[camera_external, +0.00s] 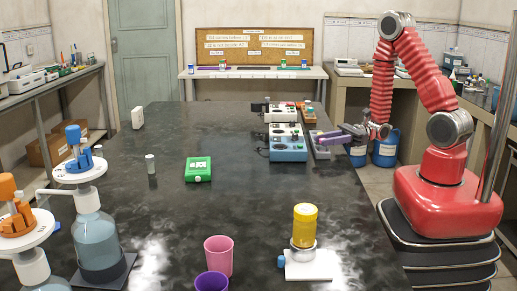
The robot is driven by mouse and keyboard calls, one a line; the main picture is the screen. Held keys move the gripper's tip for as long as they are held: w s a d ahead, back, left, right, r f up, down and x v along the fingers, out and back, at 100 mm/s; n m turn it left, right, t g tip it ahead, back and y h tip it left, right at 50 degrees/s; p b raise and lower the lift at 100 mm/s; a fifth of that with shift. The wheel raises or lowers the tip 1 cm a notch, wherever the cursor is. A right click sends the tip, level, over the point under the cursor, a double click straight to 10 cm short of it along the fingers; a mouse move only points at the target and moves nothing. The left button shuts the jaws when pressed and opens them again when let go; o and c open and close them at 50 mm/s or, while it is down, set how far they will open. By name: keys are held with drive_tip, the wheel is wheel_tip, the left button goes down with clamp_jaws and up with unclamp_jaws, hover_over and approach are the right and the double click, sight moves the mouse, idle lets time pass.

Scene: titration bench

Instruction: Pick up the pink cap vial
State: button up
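I cannot make out a vial with a clearly pink cap. A small vial with a pale cap (151,164) stands upright on the dark bench (200,240), left of the green device. A smaller pale item (98,151) stands farther left, too small to identify. My gripper (343,135) is at the bench's right side, above the grey instruments and far from the vial. It is seen small and from the side, so its opening is unclear. A purple shape shows at its fingers; I cannot tell whether it is a finger or an object.
A green device (198,169) sits mid-bench. Blue-grey instruments (288,143) stand beneath and left of my gripper. A pink cup (218,256), purple cup (211,282) and yellow-topped container on a white stand (304,228) are in front. Large bottles (97,240) stand left. Mid-bench is largely clear.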

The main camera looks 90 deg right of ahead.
drive_tip(key=shift+x, duration=2.55)
drive_tip(key=shift+f, duration=0.1)
drive_tip(key=c, duration=0.7)
wheel_tip(320, 180, up, 10)
